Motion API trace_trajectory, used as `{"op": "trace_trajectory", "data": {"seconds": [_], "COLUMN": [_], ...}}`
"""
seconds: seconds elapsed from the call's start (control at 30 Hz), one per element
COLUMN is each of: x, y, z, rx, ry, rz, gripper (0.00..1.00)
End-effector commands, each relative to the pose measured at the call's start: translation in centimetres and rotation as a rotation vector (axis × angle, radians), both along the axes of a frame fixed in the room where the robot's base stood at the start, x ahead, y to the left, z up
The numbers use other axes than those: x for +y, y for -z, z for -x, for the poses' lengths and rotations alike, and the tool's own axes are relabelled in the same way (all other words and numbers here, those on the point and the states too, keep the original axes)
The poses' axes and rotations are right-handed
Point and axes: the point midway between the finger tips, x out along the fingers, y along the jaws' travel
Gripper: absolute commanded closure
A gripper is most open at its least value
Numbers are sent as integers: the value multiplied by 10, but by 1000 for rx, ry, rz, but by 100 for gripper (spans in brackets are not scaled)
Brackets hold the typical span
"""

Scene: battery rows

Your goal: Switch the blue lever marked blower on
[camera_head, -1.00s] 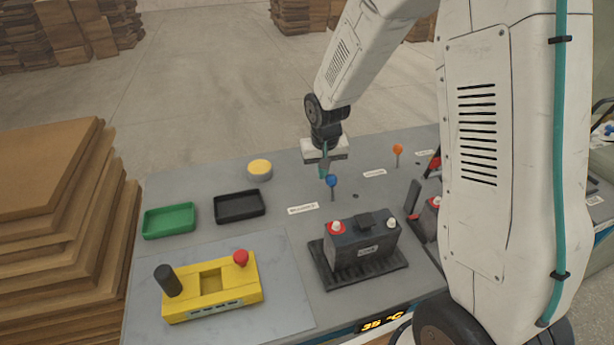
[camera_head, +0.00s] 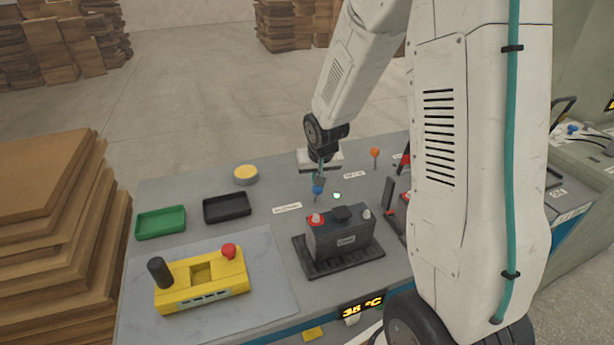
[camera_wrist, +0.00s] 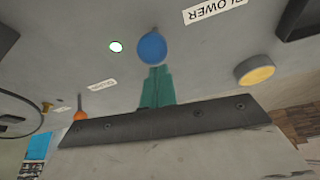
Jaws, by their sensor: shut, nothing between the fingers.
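The blue lever (camera_head: 318,189) has a round blue knob on a short stem, behind the black battery in the head view. Its knob also shows in the wrist view (camera_wrist: 152,48), just beyond my fingertips. The label BLOWER (camera_wrist: 215,10) lies near it and shows as a white strip in the head view (camera_head: 287,208).
An orange lever (camera_head: 375,152) stands further right with its own label. The black battery (camera_head: 340,240) on its ribbed base is in front. A yellow button (camera_head: 246,174), a black tray (camera_head: 227,207), a green tray (camera_head: 160,222) and a yellow box (camera_head: 202,282) are left.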

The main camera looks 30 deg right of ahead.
Motion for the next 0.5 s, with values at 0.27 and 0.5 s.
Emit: {"op": "trace_trajectory", "data": {"seconds": [0.27,0.5], "x": [6,4], "y": [-2,-12], "z": [-2,-2], "rx": [-2,-3], "ry": [-10,-7], "rz": [2,2], "gripper": [100,100]}}
